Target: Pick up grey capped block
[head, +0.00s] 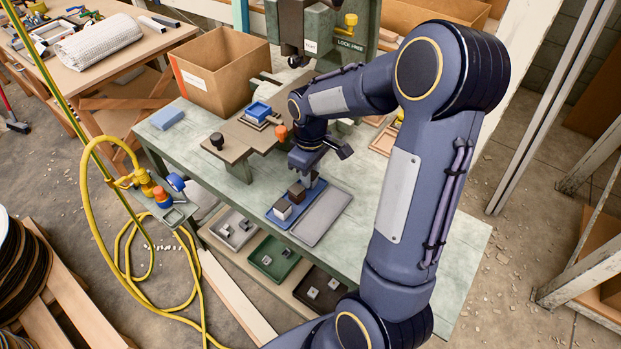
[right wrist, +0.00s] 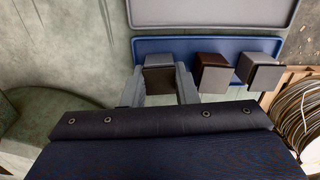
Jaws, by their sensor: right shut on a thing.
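My right gripper (head: 308,178) points down over the far end of the blue tray (head: 274,219). In the right wrist view my right gripper (right wrist: 160,88) is shut on a grey capped block (right wrist: 158,62), with a finger on each side of its dark brown body. I cannot tell whether this block still touches the tray. Two more blocks stand in a row beside it: a brown one (right wrist: 213,76) in the middle and a dark one with a grey face (right wrist: 262,78) at the right. In the head view they show as a dark block (head: 297,191) and a pale-topped block (head: 282,209). My left gripper is not in view.
An empty grey tray (head: 323,216) lies alongside the blue one on the green bench (head: 430,262). The press (head: 345,25), a cardboard box (head: 222,75) and a blue part (head: 258,111) stand behind. Trays with small parts, such as a green one (head: 273,258), sit below the bench's front edge.

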